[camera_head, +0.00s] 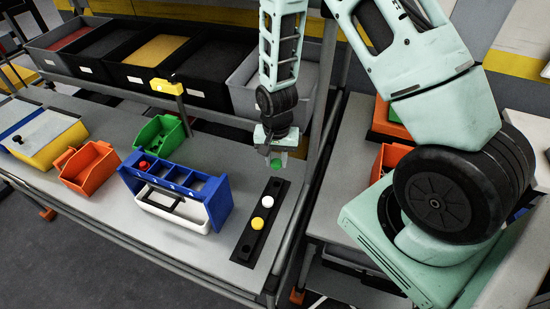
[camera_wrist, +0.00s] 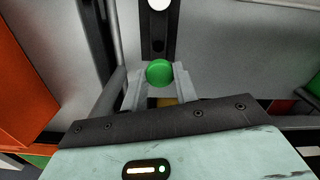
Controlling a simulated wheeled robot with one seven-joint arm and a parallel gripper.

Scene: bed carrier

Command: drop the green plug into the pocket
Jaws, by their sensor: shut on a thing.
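My gripper (camera_head: 277,158) is shut on the green plug (camera_head: 276,164), above the far end of a black strip (camera_head: 246,247). The plug also shows in the wrist view (camera_wrist: 160,72), between the two fingertips. I cannot tell whether its lower end is clear of the strip. A white plug (camera_head: 268,201) and a yellow plug (camera_head: 257,223) stand in the strip. The blue rack (camera_head: 222,203) with several pockets stands to the left of the strip. A red plug (camera_head: 143,165) sits in its leftmost pocket. The pocket floors are hard to see.
Large grey and black bins (camera_head: 195,68) line the back. A metal frame post (camera_head: 318,140) stands right of the strip.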

